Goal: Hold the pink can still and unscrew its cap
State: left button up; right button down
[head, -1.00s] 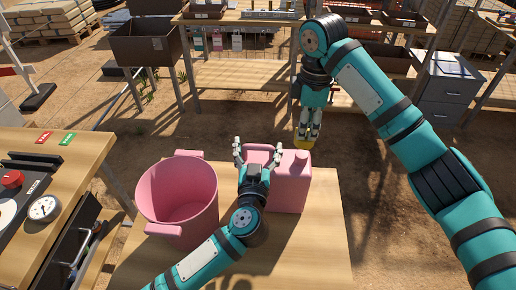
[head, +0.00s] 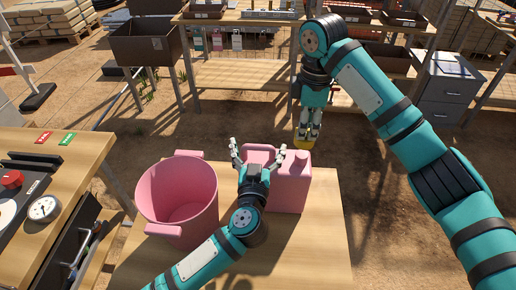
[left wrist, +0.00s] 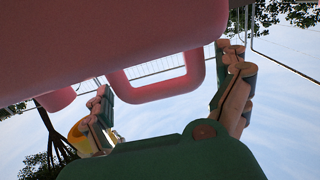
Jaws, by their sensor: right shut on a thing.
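The pink can (head: 290,190) stands upright on the wooden table, with its handle loop at its top left. My left gripper (head: 258,148) is open in front of the can, its fingers spread to both sides of the handle and not closed on it. In the left wrist view, the handle loop (left wrist: 165,75) shows between the spread fingers (left wrist: 170,100). My right gripper (head: 309,134) points down and is shut on the yellow cap (head: 303,143) behind the can's pink neck (head: 302,156) in the picture. Whether cap and neck touch is hard to tell.
A pink bucket (head: 178,200) stands on the same table (head: 300,250), left of the can. A workbench (head: 75,165) with a red button and a gauge is at the left. Shelves with bins stand at the back. The table's front right is clear.

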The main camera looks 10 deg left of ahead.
pick_arm(q)
jog(key=shift+s, duration=0.1)
jog(key=s+d, duration=0.1)
jog(key=s, duration=1)
jog(key=shift+s+d, duration=0.35)
